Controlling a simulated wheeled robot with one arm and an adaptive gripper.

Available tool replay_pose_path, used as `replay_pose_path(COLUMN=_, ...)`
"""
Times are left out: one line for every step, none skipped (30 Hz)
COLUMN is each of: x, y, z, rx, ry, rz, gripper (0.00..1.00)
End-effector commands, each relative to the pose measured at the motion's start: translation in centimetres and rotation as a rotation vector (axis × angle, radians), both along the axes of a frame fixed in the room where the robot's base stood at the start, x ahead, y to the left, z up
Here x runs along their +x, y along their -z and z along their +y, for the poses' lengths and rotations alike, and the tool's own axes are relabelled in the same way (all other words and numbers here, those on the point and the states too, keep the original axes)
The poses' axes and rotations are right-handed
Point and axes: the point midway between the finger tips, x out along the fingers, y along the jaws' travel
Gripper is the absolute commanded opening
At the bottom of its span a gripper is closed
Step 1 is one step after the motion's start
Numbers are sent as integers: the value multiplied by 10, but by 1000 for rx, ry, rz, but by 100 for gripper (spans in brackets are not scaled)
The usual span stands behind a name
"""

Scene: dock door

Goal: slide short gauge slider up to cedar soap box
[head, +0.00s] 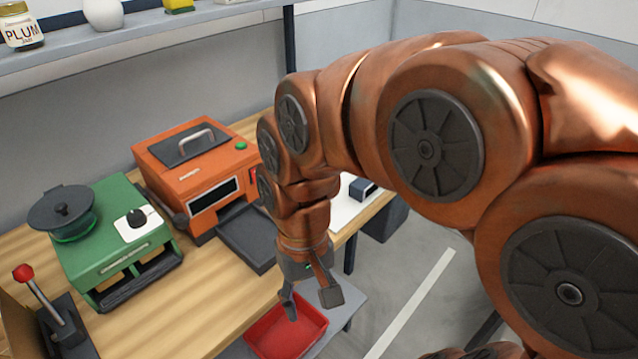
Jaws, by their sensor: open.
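My gripper (311,300) hangs pointing down above the red tray, its two dark fingers apart and nothing between them. I cannot make out a short gauge slider for sure. A dark block-like device (364,189) sits on a white surface, partly behind my arm, but I cannot tell what it is. I cannot identify a cedar soap box either. A brown panel or box side (15,335) is cut off at the lower left edge.
A red tray (268,337) lies below my gripper. A green machine (110,235) and an orange machine (197,165) stand on the wooden bench (185,300). A red-knobbed lever (45,298) rises at the left. A shelf (130,40) carries a PLUM jar (20,28).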

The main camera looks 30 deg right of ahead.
Motion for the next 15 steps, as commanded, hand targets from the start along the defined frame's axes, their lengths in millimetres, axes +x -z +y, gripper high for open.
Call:
replay_pose_path(x=17, y=-5, z=-2, rx=10, ry=58, rz=-2, gripper=51)
replay_pose_path(x=26, y=-7, z=-4, rx=16, ry=97, rz=0, gripper=51)
replay_pose_path(x=39, y=-10, z=-7, rx=22, ry=146, rz=2, gripper=51)
replay_pose_path(x=48, y=-13, z=-10, rx=28, ry=186, rz=0, gripper=51)
replay_pose_path(x=57, y=-16, z=-12, rx=35, ry=222, rz=1, gripper=51)
replay_pose_path(x=69, y=-18, z=-15, rx=44, ry=273, rz=8, gripper=51)
replay_pose_path(x=78, y=-20, z=-19, rx=49, ry=311, rz=9, gripper=51)
replay_pose_path(x=86, y=-22, z=-22, rx=55, ry=349, rz=11, gripper=51)
replay_pose_path(x=97, y=-24, z=-27, rx=63, ry=401, rz=17, gripper=51)
replay_pose_path(x=106, y=-25, z=-32, rx=69, ry=439, rz=20, gripper=51)
replay_pose_path(x=116, y=-27, z=-36, rx=76, ry=478, rz=20, gripper=51)
replay_pose_path(x=127, y=-28, z=-43, rx=84, ry=531, rz=24, gripper=51)
replay_pose_path(x=135, y=-29, z=-48, rx=91, ry=571, rz=29, gripper=51)
replay_pose_path(x=144, y=-30, z=-54, rx=95, ry=612, rz=31, gripper=51)
replay_pose_path(x=154, y=-31, z=-62, rx=104, ry=666, rz=37, gripper=51)
